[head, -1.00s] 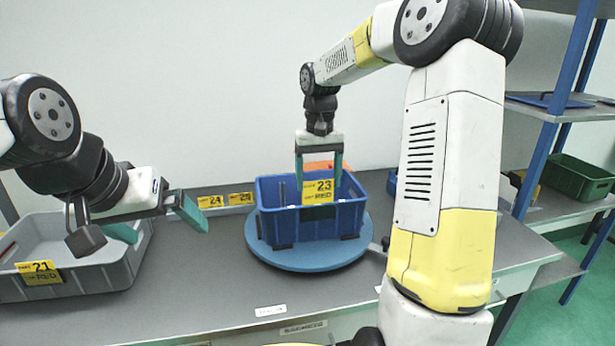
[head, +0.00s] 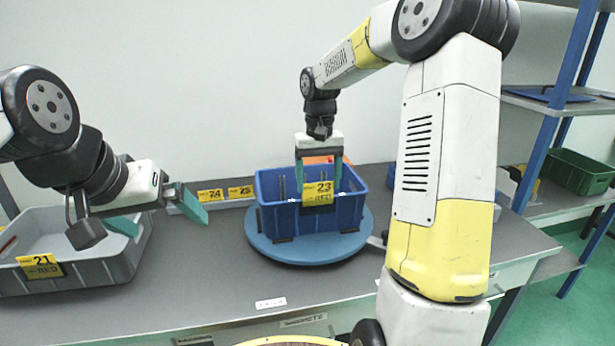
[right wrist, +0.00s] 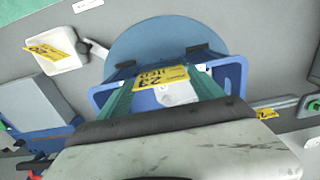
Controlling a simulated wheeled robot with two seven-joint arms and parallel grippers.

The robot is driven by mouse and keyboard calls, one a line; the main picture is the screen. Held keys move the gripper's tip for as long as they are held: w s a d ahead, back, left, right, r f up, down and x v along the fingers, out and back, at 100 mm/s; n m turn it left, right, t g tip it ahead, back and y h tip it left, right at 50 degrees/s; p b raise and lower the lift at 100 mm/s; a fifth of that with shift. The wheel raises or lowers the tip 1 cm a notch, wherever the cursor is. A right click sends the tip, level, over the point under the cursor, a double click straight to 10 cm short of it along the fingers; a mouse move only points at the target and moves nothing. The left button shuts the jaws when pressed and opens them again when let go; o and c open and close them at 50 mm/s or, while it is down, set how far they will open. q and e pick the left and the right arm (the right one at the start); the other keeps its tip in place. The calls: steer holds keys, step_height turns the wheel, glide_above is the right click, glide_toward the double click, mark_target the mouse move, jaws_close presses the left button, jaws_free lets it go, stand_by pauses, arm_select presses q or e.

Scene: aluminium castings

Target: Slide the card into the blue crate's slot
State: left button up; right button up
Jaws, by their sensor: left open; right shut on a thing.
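The yellow card (head: 318,193), marked 23 and RED, is at the front wall of the blue crate (head: 276,220). My right gripper (head: 319,185) reaches down over the crate, shut on the card, which sits between its green fingers. The right wrist view also shows the card (right wrist: 158,77) between the fingers, over the crate's edge (right wrist: 236,75). The card covers the slot area, so I cannot tell whether its lower edge is in the slot. My left gripper (head: 160,212) is open and empty beside the grey bin.
The crate stands on a round blue turntable (head: 270,250). A grey bin (head: 95,275) with card 21 is at the left. Cards 24 and 25 (head: 240,191) stand at the table's back. An orange thing (head: 318,159) is behind the crate. The front middle table is clear.

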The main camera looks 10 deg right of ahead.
steer(key=shift+f, duration=1.15)
steer(key=o, duration=1.4)
steer(key=shift+c, duration=0.2)
steer(key=shift+r, duration=0.1)
step_height(320, 180, up, 7)
steer(key=shift+r, duration=0.3)
